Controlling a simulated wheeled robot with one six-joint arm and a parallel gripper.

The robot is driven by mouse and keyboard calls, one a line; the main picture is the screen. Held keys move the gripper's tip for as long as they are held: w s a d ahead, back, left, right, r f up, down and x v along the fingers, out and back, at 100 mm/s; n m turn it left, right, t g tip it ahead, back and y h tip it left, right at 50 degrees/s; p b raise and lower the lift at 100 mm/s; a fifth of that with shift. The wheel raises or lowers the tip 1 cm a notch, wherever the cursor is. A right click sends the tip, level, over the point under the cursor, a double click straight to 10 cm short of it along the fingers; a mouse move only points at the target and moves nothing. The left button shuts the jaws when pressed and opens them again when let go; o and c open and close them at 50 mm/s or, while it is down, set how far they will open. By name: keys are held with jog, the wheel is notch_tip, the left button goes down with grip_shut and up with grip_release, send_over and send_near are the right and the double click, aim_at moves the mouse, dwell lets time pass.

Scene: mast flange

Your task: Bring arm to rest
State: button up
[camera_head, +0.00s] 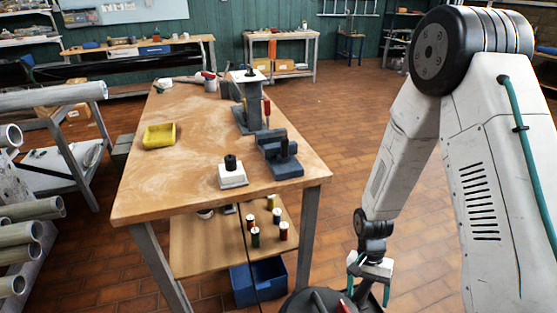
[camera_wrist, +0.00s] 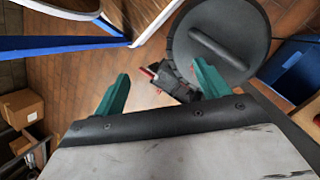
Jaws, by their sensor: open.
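My arm folds down at the right of the head view, to the right of the workbench (camera_head: 190,120). My gripper (camera_head: 368,284) hangs low, below the bench top and close to my own base. In the wrist view my gripper (camera_wrist: 162,88) shows two green fingers spread apart with nothing between them. Brown tiled floor and a small dark thing with a red part lie beyond the fingers; what that thing is cannot be told.
On the bench are a yellow tray (camera_head: 159,136), a white block with a black knob (camera_head: 232,174), a blue-grey vise (camera_head: 281,160) and a grey stand (camera_head: 247,100). Several spools stand on the lower shelf (camera_head: 205,245). A blue crate (camera_head: 260,282) sits below. Floor behind is open.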

jog(key=s+d+r+n+t, duration=0.1)
jog(key=s+r, duration=0.4)
jog(key=r, duration=0.8)
jog(key=s+r+n+t, duration=0.3)
jog(key=s+r, duration=0.2)
jog(key=r, duration=0.8)
jog(key=s+d+r+n+t, duration=0.1)
jog(key=s+r, duration=0.4)
jog(key=r, duration=0.8)
jog(key=shift+d+n+t, duration=0.3)
jog(key=shift+n+t, duration=0.2)
jog(key=shift+n, duration=0.1)
jog(key=shift+r, duration=0.1)
